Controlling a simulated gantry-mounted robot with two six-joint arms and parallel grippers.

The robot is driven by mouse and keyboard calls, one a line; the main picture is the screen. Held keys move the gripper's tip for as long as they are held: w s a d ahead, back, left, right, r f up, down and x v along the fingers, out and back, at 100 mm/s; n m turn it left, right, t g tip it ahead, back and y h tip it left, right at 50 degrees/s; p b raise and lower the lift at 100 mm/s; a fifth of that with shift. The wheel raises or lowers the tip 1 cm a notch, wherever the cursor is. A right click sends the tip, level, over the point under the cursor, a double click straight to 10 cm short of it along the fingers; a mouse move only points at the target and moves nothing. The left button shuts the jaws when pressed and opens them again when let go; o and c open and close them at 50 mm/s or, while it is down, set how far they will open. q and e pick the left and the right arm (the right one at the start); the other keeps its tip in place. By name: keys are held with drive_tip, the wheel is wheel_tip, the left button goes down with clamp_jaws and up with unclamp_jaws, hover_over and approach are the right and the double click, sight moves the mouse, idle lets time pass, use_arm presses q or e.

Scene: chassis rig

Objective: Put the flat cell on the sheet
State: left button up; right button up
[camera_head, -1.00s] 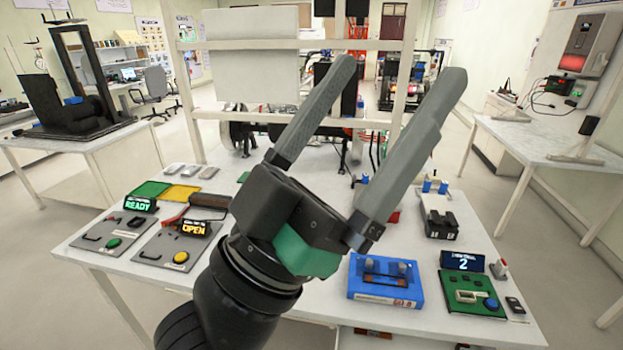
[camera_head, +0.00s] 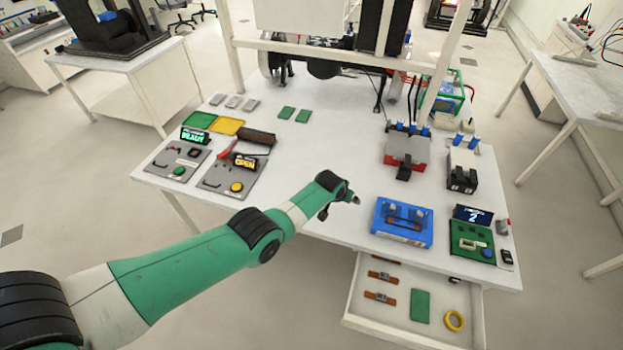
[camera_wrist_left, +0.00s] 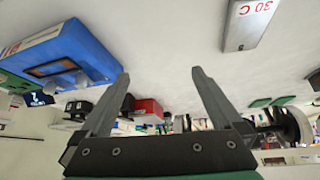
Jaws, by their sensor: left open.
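My left gripper (camera_head: 341,205) is low over the front middle of the table, its jaws small and dark in the head view. In the left wrist view the gripper (camera_wrist_left: 160,74) has its fingers apart with nothing between them. A flat grey cell (camera_wrist_left: 240,28) with a red "30 C" label lies beyond the right fingertip in that upside-down view. I cannot make it out in the head view, where my arm may hide it. A green sheet (camera_head: 199,121) and a yellow sheet (camera_head: 228,126) lie at the table's left. My right gripper is not in view.
A blue fixture (camera_head: 402,222) stands right of my gripper. Several grey flat pieces (camera_head: 233,102) and small green pads (camera_head: 286,112) lie at the back. Grey panels (camera_head: 228,177) are at the left. An open drawer (camera_head: 357,318) juts out at the front. The table's middle is clear.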

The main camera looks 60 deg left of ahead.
use_arm(q)
drive_tip(key=s+a+r+n+g+p, duration=0.25)
drive_tip(key=s+a+p, duration=0.35)
drive_tip(key=s+a, duration=0.3)
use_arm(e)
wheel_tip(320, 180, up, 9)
use_arm(q)
drive_tip(key=f+b, duration=0.1)
drive_tip(key=b, duration=0.2)
drive_tip(key=f+b, duration=0.2)
drive_tip(key=b, duration=0.2)
drive_tip(key=f+b, duration=0.2)
drive_tip(key=b, duration=0.1)
drive_tip(key=shift+w+a+f+b, duration=0.15)
drive_tip(key=shift+a+b, duration=0.25)
drive_tip(key=shift+f, duration=0.1)
drive_tip(key=shift+w+a, duration=0.1)
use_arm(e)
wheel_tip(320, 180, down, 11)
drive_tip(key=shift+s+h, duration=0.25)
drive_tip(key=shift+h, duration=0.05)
